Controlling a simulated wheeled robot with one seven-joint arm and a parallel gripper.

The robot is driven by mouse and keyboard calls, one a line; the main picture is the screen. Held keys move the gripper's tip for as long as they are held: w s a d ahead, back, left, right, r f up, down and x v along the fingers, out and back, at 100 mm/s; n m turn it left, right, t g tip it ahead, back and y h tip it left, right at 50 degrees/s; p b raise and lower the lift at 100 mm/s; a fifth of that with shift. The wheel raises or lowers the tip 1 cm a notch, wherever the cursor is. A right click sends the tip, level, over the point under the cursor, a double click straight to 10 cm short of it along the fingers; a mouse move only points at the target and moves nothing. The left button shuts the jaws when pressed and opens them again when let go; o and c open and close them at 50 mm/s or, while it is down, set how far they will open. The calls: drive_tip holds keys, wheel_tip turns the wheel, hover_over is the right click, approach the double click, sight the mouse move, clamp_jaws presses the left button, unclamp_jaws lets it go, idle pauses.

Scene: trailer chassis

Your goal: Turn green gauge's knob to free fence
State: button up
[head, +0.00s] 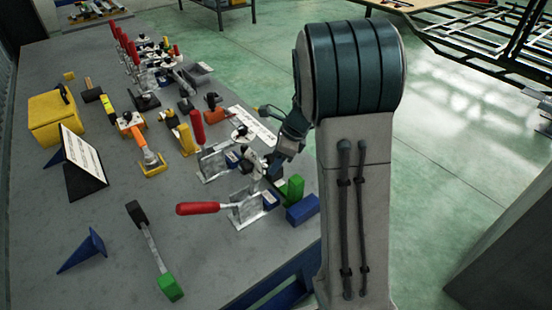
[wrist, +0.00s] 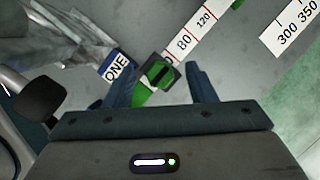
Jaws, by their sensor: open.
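In the wrist view a green gauge part with a dark knob (wrist: 160,73) sits at the end of a white number scale (wrist: 185,40) marked 80 and 120. My gripper (wrist: 160,85) is open, with one finger on each side of the green part. I cannot tell whether the fingers touch it. In the head view my gripper (head: 262,168) is low over the right edge of the table, partly hidden by my arm. A green block (head: 292,188) stands beside it; I cannot tell whether it belongs to the gauge. I cannot make out the fence for sure.
A toggle clamp with a red handle (head: 197,208) and a blue block (head: 302,210) are close to my gripper. A blue block labelled ONE (wrist: 116,65) is just left of the fingers. The grey table (head: 110,270) holds several other tools; its front has free room.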

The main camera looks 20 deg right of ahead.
drive_tip(key=c, duration=1)
drive_tip(key=shift+n, duration=0.3)
drive_tip(key=n, duration=0.1)
drive_tip(key=n+g+p, duration=0.1)
drive_tip(key=n, duration=0.1)
drive_tip(key=shift+w+r+n+g+y, duration=0.1)
drive_tip(key=shift+w+n+g+y, duration=0.05)
drive_tip(key=shift+n+g+y, duration=0.15)
drive_tip(key=n+g+p, duration=0.1)
drive_tip(key=n+p, duration=0.1)
drive_tip(key=n, duration=0.2)
drive_tip(key=shift+w+n+g, duration=0.1)
drive_tip(key=shift+n+g, duration=0.2)
drive_tip(key=shift+g, duration=0.1)
drive_tip(key=n+g+h+p, duration=0.1)
drive_tip(key=n, duration=0.3)
drive_tip(key=shift+w+n, duration=0.1)
drive_tip(key=shift+n, duration=0.2)
drive_tip(key=shift+a+n+g+h+p, duration=0.1)
drive_tip(key=shift+n+g+h+p, duration=0.3)
drive_tip(key=shift+n, duration=0.7)
drive_tip(key=shift+a+n+g+h+p, duration=0.15)
drive_tip(key=shift+n+g+h, duration=0.25)
drive_tip(key=shift+n, duration=0.7)
drive_tip(key=shift+d, duration=0.1)
